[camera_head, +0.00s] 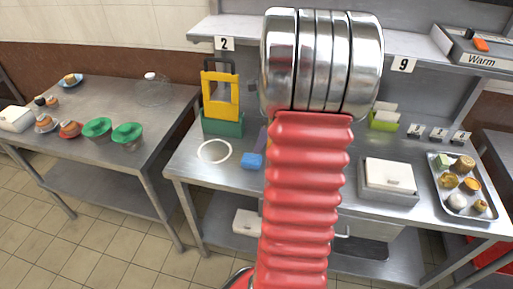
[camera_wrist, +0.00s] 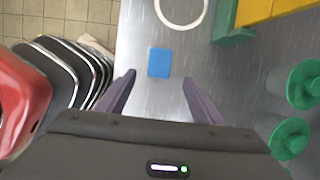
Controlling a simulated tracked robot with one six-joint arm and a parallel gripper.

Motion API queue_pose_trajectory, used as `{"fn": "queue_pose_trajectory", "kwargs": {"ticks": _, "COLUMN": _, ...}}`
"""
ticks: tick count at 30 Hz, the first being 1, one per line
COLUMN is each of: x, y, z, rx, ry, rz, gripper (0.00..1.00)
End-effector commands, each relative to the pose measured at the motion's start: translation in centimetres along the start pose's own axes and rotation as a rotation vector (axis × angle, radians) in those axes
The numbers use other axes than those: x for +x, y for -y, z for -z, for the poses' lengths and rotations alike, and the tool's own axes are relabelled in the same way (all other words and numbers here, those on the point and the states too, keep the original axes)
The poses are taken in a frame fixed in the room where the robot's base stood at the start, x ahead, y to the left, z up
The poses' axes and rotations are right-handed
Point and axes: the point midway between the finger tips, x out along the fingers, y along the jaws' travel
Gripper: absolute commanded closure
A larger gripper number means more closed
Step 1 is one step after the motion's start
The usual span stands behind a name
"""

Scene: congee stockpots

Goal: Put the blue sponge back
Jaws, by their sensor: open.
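The blue sponge (camera_head: 251,161) lies flat on the steel worktable, right of a white ring (camera_head: 214,151) and in front of a green holder (camera_head: 222,127). In the wrist view the sponge (camera_wrist: 159,62) lies beyond and between the fingertips. My gripper (camera_wrist: 159,79) is open and empty, with a purple finger on each side. It points down toward the sponge; the height of the gap is hard to judge. In the head view my arm hides most of the gripper and the table behind it.
Yellow boards (camera_head: 220,96) stand in the green holder. Two green round-topped items (camera_wrist: 303,84) stand right of the gripper. A light green caddy (camera_head: 384,122), a white box (camera_head: 388,175) and a food tray (camera_head: 461,187) are to the right. A shelf (camera_head: 420,68) runs above.

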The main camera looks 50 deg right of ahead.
Motion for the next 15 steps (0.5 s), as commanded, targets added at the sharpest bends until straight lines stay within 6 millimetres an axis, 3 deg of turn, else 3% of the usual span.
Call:
{"fn": "queue_pose_trajectory", "kwargs": {"ticks": 5, "x": -1.29, "y": 0.01, "z": 0.0, "rx": 0.0, "ry": 0.0, "rz": 0.001, "gripper": 0.39}}
{"fn": "queue_pose_trajectory", "kwargs": {"ticks": 15, "x": -1.37, "y": -0.02, "z": 0.02, "rx": 0.0, "ry": -0.001, "rz": 0.0, "gripper": 0.39}}
